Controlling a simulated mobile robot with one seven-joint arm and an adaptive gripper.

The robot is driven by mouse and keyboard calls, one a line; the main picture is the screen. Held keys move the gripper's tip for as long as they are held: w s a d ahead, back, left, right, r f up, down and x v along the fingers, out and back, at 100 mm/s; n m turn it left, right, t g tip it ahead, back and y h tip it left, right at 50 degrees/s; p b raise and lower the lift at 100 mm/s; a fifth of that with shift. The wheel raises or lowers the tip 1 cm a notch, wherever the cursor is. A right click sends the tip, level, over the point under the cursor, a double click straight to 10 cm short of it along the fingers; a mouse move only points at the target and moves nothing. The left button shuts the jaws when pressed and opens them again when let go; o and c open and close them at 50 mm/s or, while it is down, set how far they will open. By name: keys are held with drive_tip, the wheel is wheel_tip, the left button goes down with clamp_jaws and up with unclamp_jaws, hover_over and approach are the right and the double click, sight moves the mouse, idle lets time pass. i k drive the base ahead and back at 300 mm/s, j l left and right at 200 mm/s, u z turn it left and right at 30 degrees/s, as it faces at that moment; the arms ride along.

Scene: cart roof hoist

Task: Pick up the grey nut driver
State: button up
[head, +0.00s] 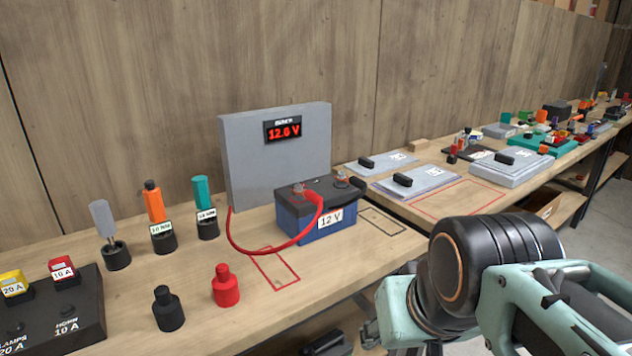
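The grey nut driver (101,218) stands upright, leaning slightly, at the left of the bench in the head view. Its grey handle is on top and its metal shaft goes down into a black round holder (117,258). My arm shows at the lower right, well apart from the nut driver. No gripper fingers can be made out, so I cannot see whether my gripper is open or holds anything.
An orange driver (154,203) and a teal driver (203,193) stand in labelled holders just right of it. A fuse box (60,318) and black (168,310) and red (226,288) caps are in front. A blue battery (312,218) with a red cable stands further right.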

sight(100, 211)
drive_tip(key=u, duration=1.45)
